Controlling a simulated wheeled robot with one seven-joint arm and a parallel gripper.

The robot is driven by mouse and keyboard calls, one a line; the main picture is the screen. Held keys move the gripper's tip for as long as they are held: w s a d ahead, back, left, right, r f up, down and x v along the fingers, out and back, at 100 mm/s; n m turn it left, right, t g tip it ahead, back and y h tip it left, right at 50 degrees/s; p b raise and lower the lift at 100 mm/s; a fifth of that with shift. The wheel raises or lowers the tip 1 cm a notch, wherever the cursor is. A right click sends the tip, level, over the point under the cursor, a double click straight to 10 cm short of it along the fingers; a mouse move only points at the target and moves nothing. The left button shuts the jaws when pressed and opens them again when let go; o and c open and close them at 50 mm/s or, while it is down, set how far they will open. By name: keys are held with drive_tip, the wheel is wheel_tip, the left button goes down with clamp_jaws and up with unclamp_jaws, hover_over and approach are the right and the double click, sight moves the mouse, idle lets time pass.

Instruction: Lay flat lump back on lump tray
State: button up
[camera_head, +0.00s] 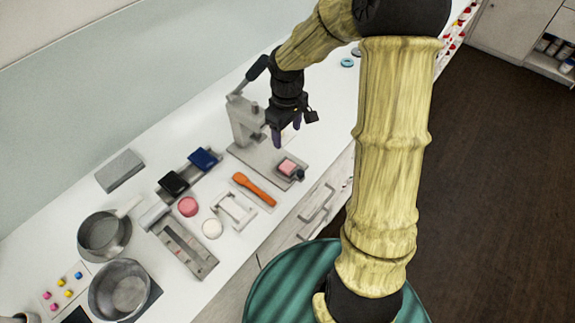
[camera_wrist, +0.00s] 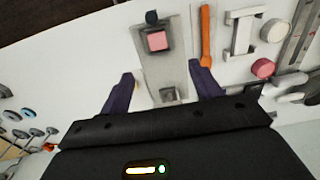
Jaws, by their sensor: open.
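A pink square lump (camera_head: 287,166) sits on a small grey holder with a dark knob, at the front end of a grey base plate (camera_head: 255,158). The lump also shows in the wrist view (camera_wrist: 158,40), at top centre. I cannot tell for sure which thing is the lump tray, or whether this pink piece is the flat lump. My gripper (camera_head: 287,131) is open and empty, above the base plate and behind the pink lump. In the wrist view its two purple fingers (camera_wrist: 160,72) stand apart on either side of the plate, short of the lump.
A grey upright stand (camera_head: 245,118) rises from the plate's back end, close to my gripper. An orange-handled tool (camera_head: 255,190), a white frame (camera_head: 234,210), a pink disc (camera_head: 188,206) and a white disc (camera_head: 212,228) lie left. Two pans (camera_head: 120,289) stand farther left.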

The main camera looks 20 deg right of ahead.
drive_tip(key=p, duration=0.1)
hover_over(288, 163)
drive_tip(key=f, duration=1)
drive_tip(key=shift+s+a+f, duration=0.15)
drive_tip(key=shift+s+a, duration=0.1)
drive_tip(key=shift+s, duration=0.15)
drive_tip(key=shift+w+d+f+p, duration=0.15)
drive_tip(key=shift+f+p, duration=0.35)
drive_tip(key=shift+f, duration=0.8)
drive_tip(key=shift+w+f+p, duration=0.2)
drive_tip(key=shift+f+p, duration=0.25)
drive_tip(key=shift+f, duration=0.85)
drive_tip(key=shift+c, duration=0.4)
drive_tip(key=c, duration=1.1)
drive_tip(key=shift+o, duration=0.2)
drive_tip(key=shift+r, duration=0.1)
